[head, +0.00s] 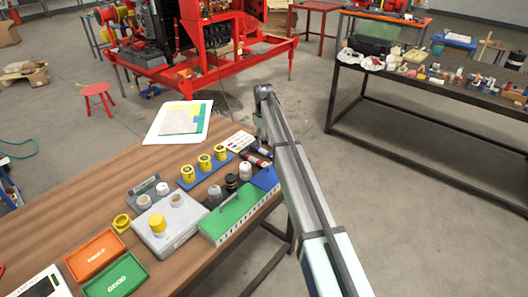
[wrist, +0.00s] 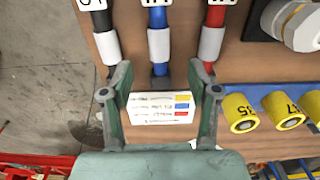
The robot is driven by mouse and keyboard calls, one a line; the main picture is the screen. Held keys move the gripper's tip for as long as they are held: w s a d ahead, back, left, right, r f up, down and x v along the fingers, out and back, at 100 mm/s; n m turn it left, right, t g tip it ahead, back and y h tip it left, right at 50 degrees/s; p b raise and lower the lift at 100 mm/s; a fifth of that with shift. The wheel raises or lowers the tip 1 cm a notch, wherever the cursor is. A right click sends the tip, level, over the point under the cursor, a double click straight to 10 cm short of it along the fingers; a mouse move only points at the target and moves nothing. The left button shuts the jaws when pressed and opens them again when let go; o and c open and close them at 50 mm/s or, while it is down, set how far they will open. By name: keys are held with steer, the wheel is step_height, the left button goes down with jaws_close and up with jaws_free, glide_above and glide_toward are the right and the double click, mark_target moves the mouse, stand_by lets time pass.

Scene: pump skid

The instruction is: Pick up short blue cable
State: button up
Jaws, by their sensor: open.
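The blue cable (wrist: 158,18) lies in the wrist view between a black cable (wrist: 103,20) and a red cable (wrist: 215,15). Each has a white sleeve around it and a white label at the top edge of the picture, which cuts them off. My gripper (wrist: 159,92) is open and empty. Its two fingers stand left and right of the blue cable's near end, which lies between and just beyond the fingertips. In the head view my gripper (head: 260,133) is over the table's far right edge, partly hidden by my arm. The red cable (head: 257,161) shows beside it.
A white card (wrist: 160,108) with yellow, blue and red marks lies between the fingers in the wrist view. Yellow rolls (wrist: 240,112) on a blue holder are close on the right.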

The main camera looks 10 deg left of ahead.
mark_target(264, 150)
steer(key=shift+d+f+p, duration=0.1)
steer(key=shift+f+p, duration=1.1)
steer(key=shift+f, duration=1.85)
steer(key=c, duration=1.1)
